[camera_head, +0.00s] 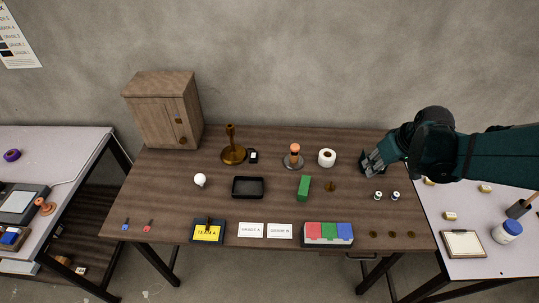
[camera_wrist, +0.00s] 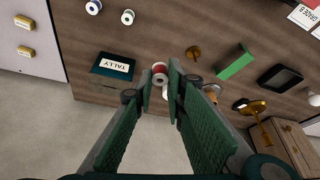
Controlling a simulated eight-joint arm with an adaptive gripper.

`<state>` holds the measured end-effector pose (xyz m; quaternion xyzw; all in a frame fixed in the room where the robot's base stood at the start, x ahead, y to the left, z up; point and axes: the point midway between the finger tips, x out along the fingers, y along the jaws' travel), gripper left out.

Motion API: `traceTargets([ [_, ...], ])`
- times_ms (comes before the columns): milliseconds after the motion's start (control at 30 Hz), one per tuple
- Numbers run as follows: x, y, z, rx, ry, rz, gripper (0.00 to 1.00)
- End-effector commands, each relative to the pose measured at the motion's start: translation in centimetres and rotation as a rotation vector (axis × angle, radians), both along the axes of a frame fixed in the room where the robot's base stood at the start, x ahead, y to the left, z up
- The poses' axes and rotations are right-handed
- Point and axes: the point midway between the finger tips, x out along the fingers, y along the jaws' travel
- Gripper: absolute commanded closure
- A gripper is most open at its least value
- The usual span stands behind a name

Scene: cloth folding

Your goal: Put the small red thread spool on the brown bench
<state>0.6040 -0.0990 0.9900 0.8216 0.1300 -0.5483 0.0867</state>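The small red thread spool (camera_wrist: 159,74) has pale ends and sits between the two fingertips in the wrist view. My gripper (camera_wrist: 160,78) appears closed around it, with a finger on each side. In the head view my gripper (camera_head: 371,167) is over the right back part of the brown bench (camera_head: 270,140), and the spool does not show there. The spool appears to be above the bench top, but its exact height is unclear. The bench also shows in the wrist view (camera_wrist: 145,42).
A dark tally box (camera_wrist: 113,65) lies beside my gripper. Two pale spools (camera_head: 387,195) stand in front of it. A pale table (camera_head: 480,262) adjoins on the right.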

Motion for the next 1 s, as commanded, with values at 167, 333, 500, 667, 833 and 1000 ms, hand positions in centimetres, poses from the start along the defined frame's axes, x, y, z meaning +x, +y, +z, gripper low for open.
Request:
traceTargets([
  [167, 0.1, -0.1, -1.3, 0.000, 0.000, -0.002, 0.90],
  [333, 0.1, -0.1, -2.4, 0.000, 0.000, -0.003, 0.90],
  [500, 0.2, -0.1, -3.9, 0.000, 0.000, -0.003, 0.90],
  [667, 0.1, -0.1, -4.6, 0.000, 0.000, -0.003, 0.90],
  [833, 0.1, -0.1, -4.7, 0.000, 0.000, -0.003, 0.90],
  [1000, 0.1, -0.1, -4.7, 0.000, 0.000, -0.003, 0.90],
])
